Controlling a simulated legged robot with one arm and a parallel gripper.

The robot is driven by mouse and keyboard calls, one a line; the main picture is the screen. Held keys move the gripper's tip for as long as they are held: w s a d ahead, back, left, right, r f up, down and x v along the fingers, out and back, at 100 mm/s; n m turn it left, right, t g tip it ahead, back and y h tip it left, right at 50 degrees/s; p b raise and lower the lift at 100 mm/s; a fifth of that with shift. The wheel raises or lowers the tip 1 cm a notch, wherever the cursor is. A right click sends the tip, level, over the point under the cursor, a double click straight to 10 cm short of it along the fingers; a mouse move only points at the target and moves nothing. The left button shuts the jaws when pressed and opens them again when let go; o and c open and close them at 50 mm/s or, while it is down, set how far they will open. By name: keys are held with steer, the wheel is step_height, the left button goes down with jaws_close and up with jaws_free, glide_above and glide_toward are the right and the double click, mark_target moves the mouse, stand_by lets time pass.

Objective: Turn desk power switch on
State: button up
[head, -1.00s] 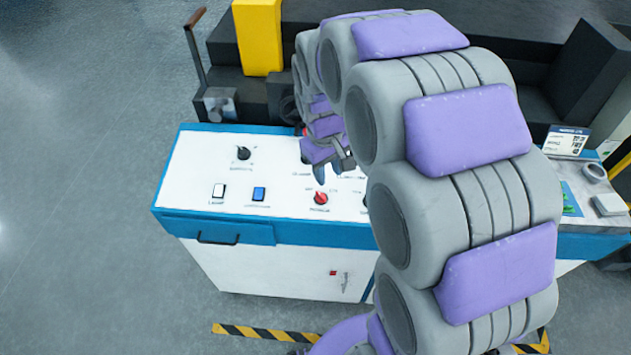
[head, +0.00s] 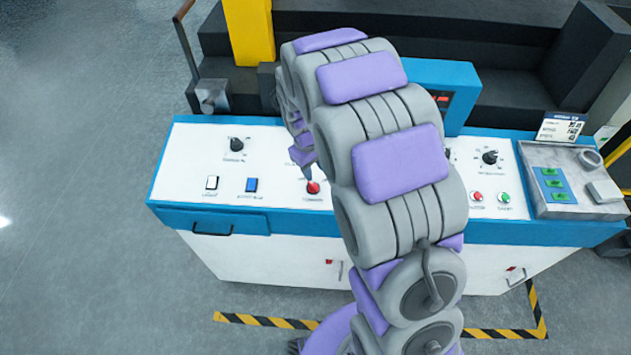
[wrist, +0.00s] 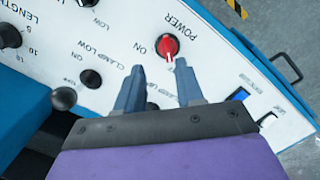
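The power switch is a red rotary knob labelled POWER (wrist: 167,46) on the white desk panel. In the wrist view its white mark points down the picture, and the word ON is printed to its left. The knob also shows in the head view (head: 313,187), just left of my arm. My gripper (wrist: 159,64) is open, with its two fingers apart and nothing between them. The fingertips are just short of the knob in the wrist view; contact cannot be told. In the head view my arm hides most of the gripper.
A black dial (head: 237,144), a white rocker switch (head: 212,183) and a blue rocker switch (head: 251,185) are left of the knob. Red (head: 477,196) and green (head: 504,197) buttons are at the right. Dark machinery stands behind the desk.

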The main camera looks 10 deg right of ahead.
mark_target(312, 184)
steer(key=f, duration=0.2)
steer(key=a+f, duration=0.1)
steer(key=f, duration=0.1)
steer(key=a+f, duration=0.1)
steer(key=f, duration=0.1)
steer(key=shift+w+f+b, duration=0.1)
steer(key=shift+w+b, duration=0.1)
steer(key=shift+b, duration=0.2)
steer(key=shift+s+d+f, duration=0.1)
steer(key=shift+d+f, duration=0.15)
steer(key=shift+d, duration=0.3)
steer(key=shift+o, duration=0.4)
steer(key=shift+d, duration=0.45)
steer(key=shift+a, duration=0.4)
steer(key=c, duration=0.5)
steer(key=shift+d, duration=0.1)
jaws_close()
